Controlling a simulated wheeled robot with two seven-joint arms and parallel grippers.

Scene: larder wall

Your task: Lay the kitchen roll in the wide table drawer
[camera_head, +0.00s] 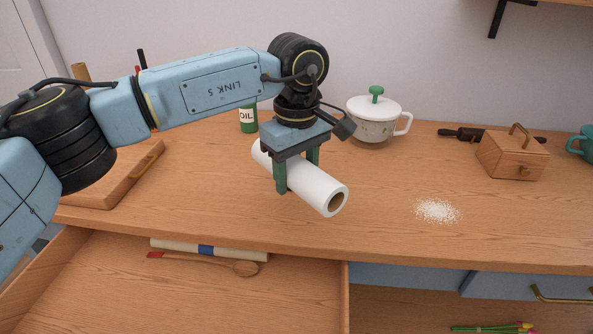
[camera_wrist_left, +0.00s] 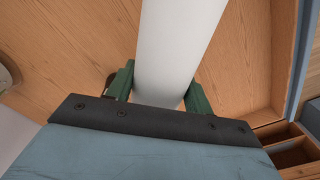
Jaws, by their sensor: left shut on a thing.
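My left gripper (camera_head: 297,178) is shut on the white kitchen roll (camera_head: 318,190), with one green finger on each side of it. The roll lies on its side, its brown core end facing the front right. It looks held in the air, with no contact shadow below it; its height is hard to judge. In the left wrist view the roll (camera_wrist_left: 178,45) runs between the fingers of the gripper (camera_wrist_left: 157,85). The wide table drawer (camera_head: 180,300) is open at the front left, below the tabletop. My right gripper is not in view.
In the drawer, a wooden spoon (camera_head: 205,262) and a pale rod with a blue band (camera_head: 180,246) lie at the back; its front is bare. On the table (camera_head: 400,215) are a lidded pot (camera_head: 373,122), an oil tin (camera_head: 248,122), a wooden box (camera_head: 510,158) and spilled white grains (camera_head: 437,211).

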